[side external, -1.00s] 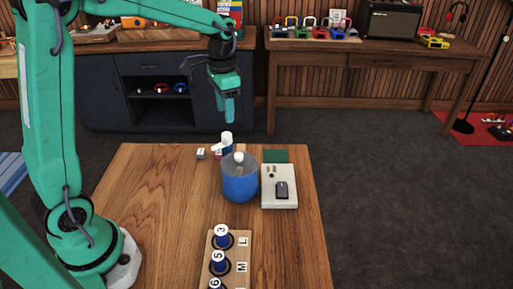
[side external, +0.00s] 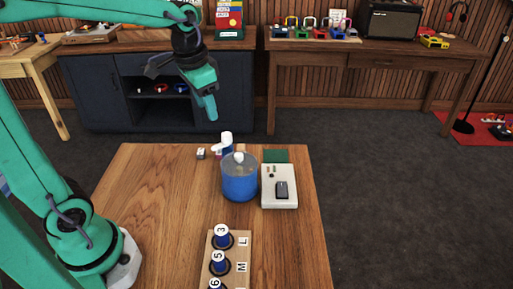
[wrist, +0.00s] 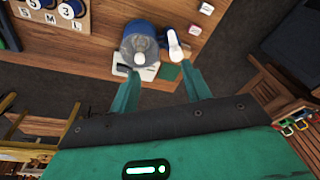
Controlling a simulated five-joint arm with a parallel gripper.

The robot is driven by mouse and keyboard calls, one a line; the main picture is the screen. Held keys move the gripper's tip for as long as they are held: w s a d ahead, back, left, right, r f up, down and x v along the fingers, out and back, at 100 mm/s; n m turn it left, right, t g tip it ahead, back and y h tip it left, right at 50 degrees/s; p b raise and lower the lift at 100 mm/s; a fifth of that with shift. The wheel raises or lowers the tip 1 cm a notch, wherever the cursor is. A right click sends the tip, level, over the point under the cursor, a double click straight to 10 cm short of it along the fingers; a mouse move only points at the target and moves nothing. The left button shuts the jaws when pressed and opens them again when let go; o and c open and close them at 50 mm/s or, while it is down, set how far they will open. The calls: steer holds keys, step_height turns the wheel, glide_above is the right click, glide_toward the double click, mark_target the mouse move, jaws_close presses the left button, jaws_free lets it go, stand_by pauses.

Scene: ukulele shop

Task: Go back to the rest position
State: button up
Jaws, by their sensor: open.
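My gripper (side external: 208,106) hangs in the air above and beyond the far edge of the wooden table (side external: 150,210), pointing down. In the wrist view my gripper (wrist: 160,90) shows its two green fingers apart with nothing held between them. The blue canister (side external: 239,180) with a clear upper part and a white knob stands on the table below, apart from my gripper. It also shows in the wrist view (wrist: 138,40). A white-topped bottle (side external: 226,142) stands just behind it, and its white top shows in the wrist view (wrist: 175,45).
A pale tray (side external: 279,186) with a dark device lies right of the canister, by a green pad (side external: 276,156). A wooden rack (side external: 236,258) of numbered blue spools is at the front. Small dice (side external: 201,153) lie near the far edge. A dark cabinet (side external: 110,95) stands behind.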

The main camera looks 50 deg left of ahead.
steer(key=s+d+n+t, duration=0.2)
steer(key=s+t, duration=0.1)
steer(key=s, duration=0.9)
steer(key=shift+s+d+r+t, duration=0.15)
steer(key=shift+s+d+t, duration=0.1)
steer(key=shift+d+t, duration=0.05)
